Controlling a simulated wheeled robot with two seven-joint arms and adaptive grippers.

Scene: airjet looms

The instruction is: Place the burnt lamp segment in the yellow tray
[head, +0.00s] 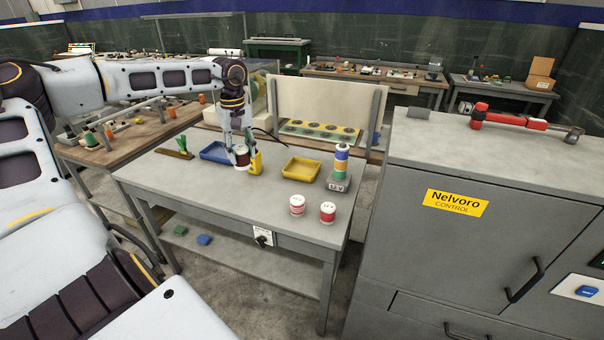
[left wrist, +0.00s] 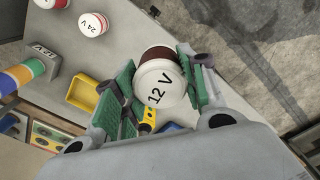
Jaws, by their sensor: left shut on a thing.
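My left gripper (head: 241,150) is shut on a dark red-brown lamp segment (head: 242,161) with a pale cap, at the back of the grey workbench. In the left wrist view the segment (left wrist: 158,85) sits between the green finger pads, its white end marked "12 V" facing the camera. Whether it touches the bench is hard to tell. The yellow tray (head: 298,179) lies to the right of the gripper, apart from it, and looks empty. The tray also shows in the left wrist view (left wrist: 85,103). My right gripper is not in view.
A coloured lamp stack (head: 341,160) stands right of the yellow tray. Two red-and-white segments (head: 297,205) (head: 328,212) stand near the front edge. The bench's front left is clear.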

